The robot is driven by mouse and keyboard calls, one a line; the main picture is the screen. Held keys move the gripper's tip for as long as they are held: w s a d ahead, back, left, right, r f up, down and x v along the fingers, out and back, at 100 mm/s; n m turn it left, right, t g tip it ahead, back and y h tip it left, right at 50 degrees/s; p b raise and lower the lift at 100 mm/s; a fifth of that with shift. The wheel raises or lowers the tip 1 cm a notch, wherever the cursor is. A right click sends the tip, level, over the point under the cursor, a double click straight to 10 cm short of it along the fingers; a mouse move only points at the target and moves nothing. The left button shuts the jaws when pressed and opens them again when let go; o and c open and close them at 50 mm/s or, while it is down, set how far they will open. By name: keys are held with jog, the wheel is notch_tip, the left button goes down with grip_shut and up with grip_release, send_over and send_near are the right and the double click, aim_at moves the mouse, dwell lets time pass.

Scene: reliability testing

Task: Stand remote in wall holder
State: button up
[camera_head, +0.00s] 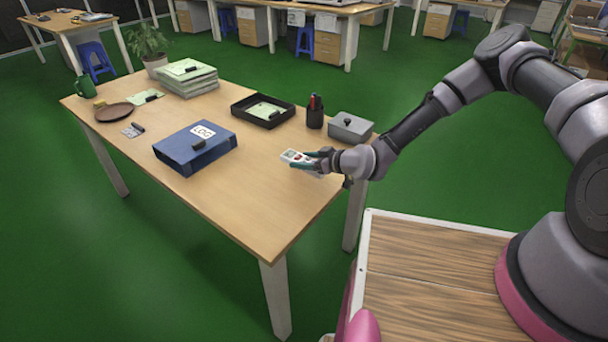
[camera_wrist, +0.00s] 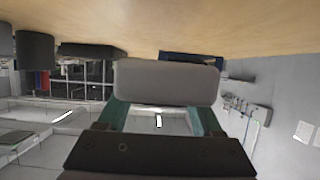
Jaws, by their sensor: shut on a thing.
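The white remote (camera_head: 297,157), with a red button, is held over the right part of the desk in the head view. My gripper (camera_head: 318,161) is shut on it with its teal fingers. In the wrist view the remote (camera_wrist: 168,82) shows as a plain grey slab across my gripper's fingertips (camera_wrist: 163,104). The remote looks clear of the desk top, but the gap is hard to judge. I cannot make out a wall holder for certain; a small rack-like fixture (camera_wrist: 247,108) is on the grey wall at the right of the wrist view, which looks upside down.
The desk (camera_head: 265,205) bears a blue LOG binder (camera_head: 196,162), a black tray (camera_head: 247,105), a pen cup (camera_head: 315,117) and a grey box (camera_head: 350,127) close behind my gripper. Paper stacks (camera_head: 187,85), a plate (camera_head: 115,112) and a green mug (camera_head: 83,88) stand farther left. The desk's front right is clear.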

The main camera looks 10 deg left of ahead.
aim_at(304, 178)
jog(key=shift+f, duration=2.55)
jog(key=shift+f, duration=0.1)
jog(key=o, duration=1.5)
jog(key=shift+f, duration=0.1)
jog(key=v, duration=1.1)
jog(key=shift+s+a+f, duration=0.1)
jog(key=shift+s, duration=0.05)
